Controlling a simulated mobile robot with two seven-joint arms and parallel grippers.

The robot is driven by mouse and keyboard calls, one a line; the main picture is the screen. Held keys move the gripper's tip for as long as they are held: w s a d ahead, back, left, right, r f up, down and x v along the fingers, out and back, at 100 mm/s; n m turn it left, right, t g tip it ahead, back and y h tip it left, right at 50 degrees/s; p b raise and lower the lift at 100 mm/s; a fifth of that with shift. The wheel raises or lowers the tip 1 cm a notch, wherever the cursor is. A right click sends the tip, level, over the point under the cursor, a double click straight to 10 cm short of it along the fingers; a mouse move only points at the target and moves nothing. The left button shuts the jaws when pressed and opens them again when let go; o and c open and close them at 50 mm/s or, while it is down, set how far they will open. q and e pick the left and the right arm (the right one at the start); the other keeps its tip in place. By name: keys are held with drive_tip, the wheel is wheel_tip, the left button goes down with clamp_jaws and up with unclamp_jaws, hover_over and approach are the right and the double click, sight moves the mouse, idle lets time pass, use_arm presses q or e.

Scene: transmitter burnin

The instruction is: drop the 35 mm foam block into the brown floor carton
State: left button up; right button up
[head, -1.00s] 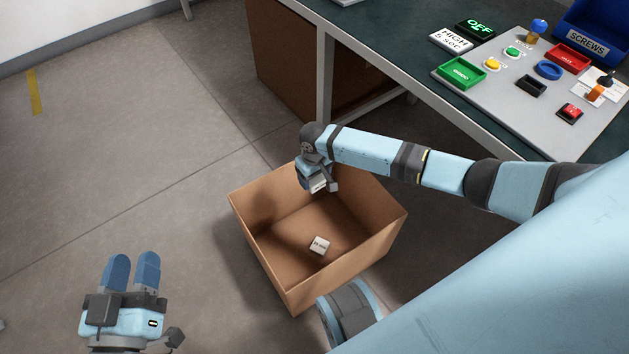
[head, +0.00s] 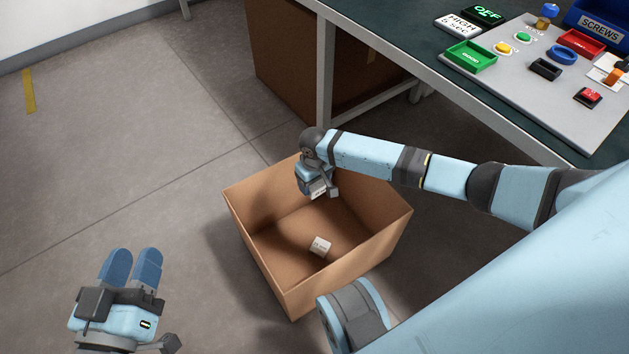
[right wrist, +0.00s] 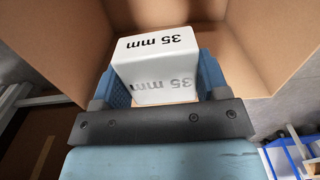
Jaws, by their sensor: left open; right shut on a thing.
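My right gripper (head: 317,187) points down over the brown floor carton (head: 262,280), shut on the white 35 mm foam block (right wrist: 155,52). In the right wrist view the block sits between blue finger pads, its "35 mm" print readable, with the carton walls (right wrist: 55,35) beyond it. In the head view only a small white part of the held block shows under the gripper. Another small white block (head: 320,246) lies on the carton's floor; its print is too small to read. My left gripper (head: 132,266) is open and empty above the floor, left of the carton.
A workbench (head: 400,72) with a grey panel (head: 535,88) of coloured trays and buttons stands at upper right. Another brown box (head: 283,60) is under it. The grey floor (head: 120,170) left of the carton is clear.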

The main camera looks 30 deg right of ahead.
drive_tip(key=o, duration=1)
use_arm(q)
drive_tip(key=r+p, duration=0.1)
drive_tip(key=p, duration=0.1)
drive_tip(key=r+t+p, duration=0.1)
drive_tip(key=r+p, duration=0.1)
drive_tip(key=a+r+t+p, duration=0.1)
drive_tip(key=r+p, duration=0.1)
drive_tip(key=shift+a+r+n+y, duration=0.1)
drive_tip(key=shift+r+n+y, duration=0.1)
drive_tip(key=shift+n+y, duration=0.2)
use_arm(e)
wheel_tip(320, 180, up, 14)
drive_tip(key=shift+f, duration=0.1)
use_arm(q)
drive_tip(key=shift+s, duration=0.1)
